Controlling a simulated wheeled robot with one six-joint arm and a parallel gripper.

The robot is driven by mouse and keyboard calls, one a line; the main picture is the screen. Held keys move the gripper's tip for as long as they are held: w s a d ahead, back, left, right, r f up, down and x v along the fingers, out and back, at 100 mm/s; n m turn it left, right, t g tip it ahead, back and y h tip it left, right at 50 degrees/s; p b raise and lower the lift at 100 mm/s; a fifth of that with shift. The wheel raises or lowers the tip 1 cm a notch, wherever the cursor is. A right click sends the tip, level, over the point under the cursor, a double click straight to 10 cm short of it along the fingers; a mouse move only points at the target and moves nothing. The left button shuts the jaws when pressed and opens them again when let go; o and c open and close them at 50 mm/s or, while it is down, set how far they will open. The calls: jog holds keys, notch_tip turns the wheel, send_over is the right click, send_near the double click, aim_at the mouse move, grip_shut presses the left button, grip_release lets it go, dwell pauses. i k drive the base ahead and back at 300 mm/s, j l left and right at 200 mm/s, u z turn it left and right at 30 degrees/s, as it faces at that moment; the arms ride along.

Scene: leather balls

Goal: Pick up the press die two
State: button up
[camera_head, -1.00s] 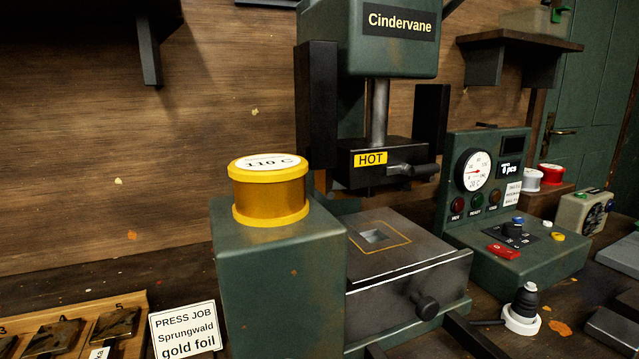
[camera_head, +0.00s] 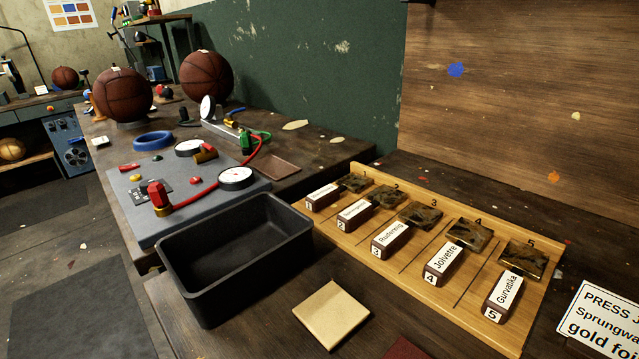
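A light wooden tray (camera_head: 460,312) on the bench at right holds a row of numbered slots. In slot two lie a dark block with a white label (camera_head: 354,213) and, behind it, a dark bronze plate (camera_head: 386,198). The block's label is too small to read. Slots one, three, four and five each hold a similar block and plate. I cannot tell for sure whether the block or the plate is the press die. My gripper is not in view.
A black open bin (camera_head: 235,255) stands left of the tray, with a tan square pad (camera_head: 323,313) in front. A grey gauge panel (camera_head: 125,200) with a red hose and basketballs (camera_head: 123,94) are farther back. A press-job card (camera_head: 600,320) stands at right.

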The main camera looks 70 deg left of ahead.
aim_at(386, 197)
jog(key=u, duration=1.35)
